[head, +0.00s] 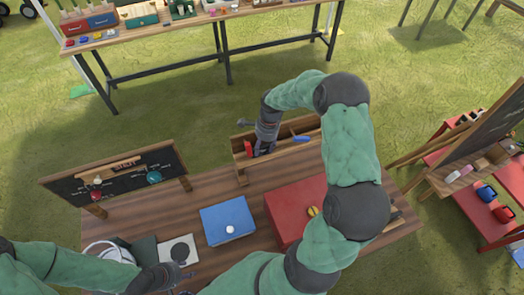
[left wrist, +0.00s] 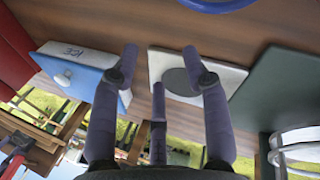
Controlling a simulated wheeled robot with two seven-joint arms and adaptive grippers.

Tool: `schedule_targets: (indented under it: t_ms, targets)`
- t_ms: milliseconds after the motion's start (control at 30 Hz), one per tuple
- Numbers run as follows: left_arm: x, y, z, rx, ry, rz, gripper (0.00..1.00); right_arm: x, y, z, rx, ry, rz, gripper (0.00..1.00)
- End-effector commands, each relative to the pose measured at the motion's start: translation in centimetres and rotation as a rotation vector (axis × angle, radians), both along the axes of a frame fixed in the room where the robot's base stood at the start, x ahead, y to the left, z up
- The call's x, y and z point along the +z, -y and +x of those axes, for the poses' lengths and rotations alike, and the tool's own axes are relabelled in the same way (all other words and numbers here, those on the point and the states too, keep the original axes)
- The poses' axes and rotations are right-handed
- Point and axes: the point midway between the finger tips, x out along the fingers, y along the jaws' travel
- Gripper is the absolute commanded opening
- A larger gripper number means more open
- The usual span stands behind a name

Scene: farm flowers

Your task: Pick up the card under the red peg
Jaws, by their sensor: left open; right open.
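A dark chalkboard (head: 122,172) with chalk lettering stands upright at the back left of the table. A small red item (head: 96,193) is on its left part, with a pale spot just above it; I cannot make out whether it is the peg or a card. A teal round item (head: 153,177) is on its right part. My left gripper (head: 184,274) is open and empty near the table's front, apart from the board; its spread fingers show in the left wrist view (left wrist: 165,80). My right gripper (head: 258,140) is open at the wooden crate, its fingertips partly hidden.
The wooden crate (head: 284,160) holds red and blue items. A blue box (head: 215,216) with a white knob, a red box (head: 285,200), a white tile (head: 172,243) with a grey disc, a green block (head: 143,245) and a pale pot (head: 106,249) stand on the table.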

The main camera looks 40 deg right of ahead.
Motion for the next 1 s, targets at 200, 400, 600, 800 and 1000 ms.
schedule_targets:
  t_ms: [200, 400, 600, 800, 1000]
  targets:
    - [-0.29, 0.0, -0.01, 0.0, 0.0, 0.0, 0.46, -0.32, -0.01, -0.01, 0.0, 0.0, 0.0, 0.53]
    - [-0.41, 0.0, -0.01, 0.0, 0.0, 0.0, 0.46, -0.47, 0.0, -0.01, 0.0, 0.0, 0.0, 0.53]
    - [-0.38, 0.0, 0.01, 0.0, 0.0, 0.0, 0.46, -0.44, -0.01, -0.01, 0.0, 0.0, 0.0, 0.53]
    - [-0.38, 0.0, 0.0, 0.0, 0.0, 0.0, 0.46, -0.44, -0.01, -0.01, 0.0, 0.0, 0.0, 0.0]
    - [-0.38, 0.0, 0.01, 0.0, 0.0, 0.0, 0.46, -0.44, -0.01, -0.01, 0.0, 0.0, 0.0, 0.0]
